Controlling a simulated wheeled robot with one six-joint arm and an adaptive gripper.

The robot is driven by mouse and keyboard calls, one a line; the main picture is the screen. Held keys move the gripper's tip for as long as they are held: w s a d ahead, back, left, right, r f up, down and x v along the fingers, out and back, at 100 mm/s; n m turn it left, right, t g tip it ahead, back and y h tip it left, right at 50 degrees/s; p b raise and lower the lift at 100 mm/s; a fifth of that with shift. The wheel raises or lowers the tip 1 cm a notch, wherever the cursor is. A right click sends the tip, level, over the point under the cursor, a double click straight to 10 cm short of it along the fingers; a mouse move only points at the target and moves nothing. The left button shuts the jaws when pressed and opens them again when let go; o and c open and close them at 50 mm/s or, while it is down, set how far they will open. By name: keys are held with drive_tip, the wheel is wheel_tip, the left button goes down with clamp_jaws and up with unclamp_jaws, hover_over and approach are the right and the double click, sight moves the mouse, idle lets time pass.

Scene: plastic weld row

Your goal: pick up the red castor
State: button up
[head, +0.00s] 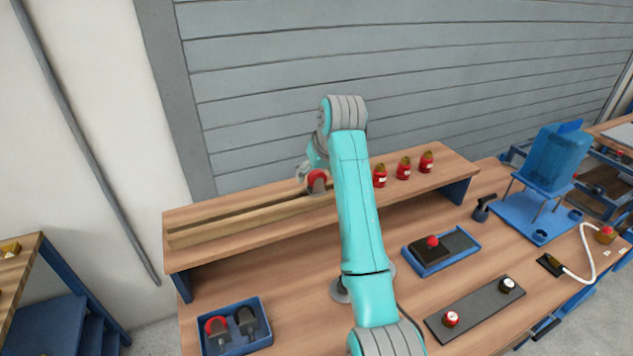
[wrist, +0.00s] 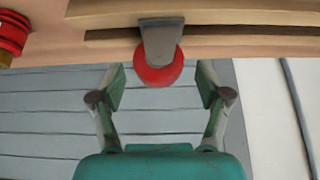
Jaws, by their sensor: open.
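A red castor with a grey bracket (head: 317,180) stands at the slotted wooden rail (head: 215,231) on the raised shelf. In the wrist view the red castor (wrist: 160,73) lies at the mouth of my gripper (wrist: 160,86), its red wheel between the two fingertips with a gap on each side. My gripper is open and holds nothing. In the head view my arm hides most of the gripper. Another red castor (head: 216,328) lies in a blue tray (head: 265,342) at the front left, beside a black castor (head: 246,320).
Several red jars (head: 404,167) stand on the shelf to the right of my arm. On the bench below are a blue tray with a red-knobbed block (head: 432,243), a dark strip with two knobs (head: 478,311) and a blue stand (head: 549,165). A grey slatted wall rises behind.

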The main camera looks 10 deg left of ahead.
drive_tip(key=shift+x, duration=1.35)
drive_tip(key=c, duration=1.3)
drive_tip(key=shift+c, duration=0.2)
